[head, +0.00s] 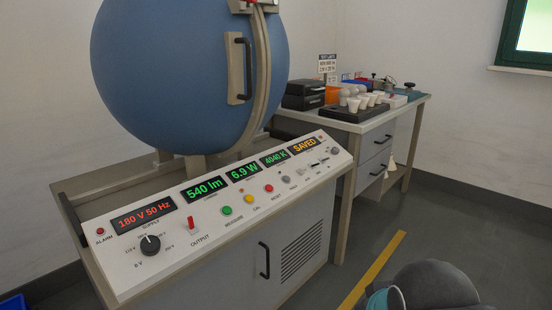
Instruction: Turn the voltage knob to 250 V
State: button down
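The voltage knob (150,244) is a round black knob with a white mark, at the left end of the sloped white control panel (185,262). Its mark points up, away from the 0 V label below it; the other small labels around it are hard to read. The red supply display (143,215) above the knob reads 180 V 50 Hz. My gripper is not in view; only a dark grey part of my arm with a teal band shows at the bottom right, well away from the knob.
A red output switch (191,224) stands right of the knob, followed by green, yellow and red buttons. Green displays (205,188) and an orange SAVED display (304,145) line the panel. A big blue sphere (185,75) rises behind. A bench (398,108) with cups stands at the right.

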aim_at(150, 245)
jog(key=z, duration=0.2)
jog(key=k, duration=0.65)
jog(key=u, duration=1.45)
jog(key=i, duration=0.6)
jog(key=z, duration=0.35)
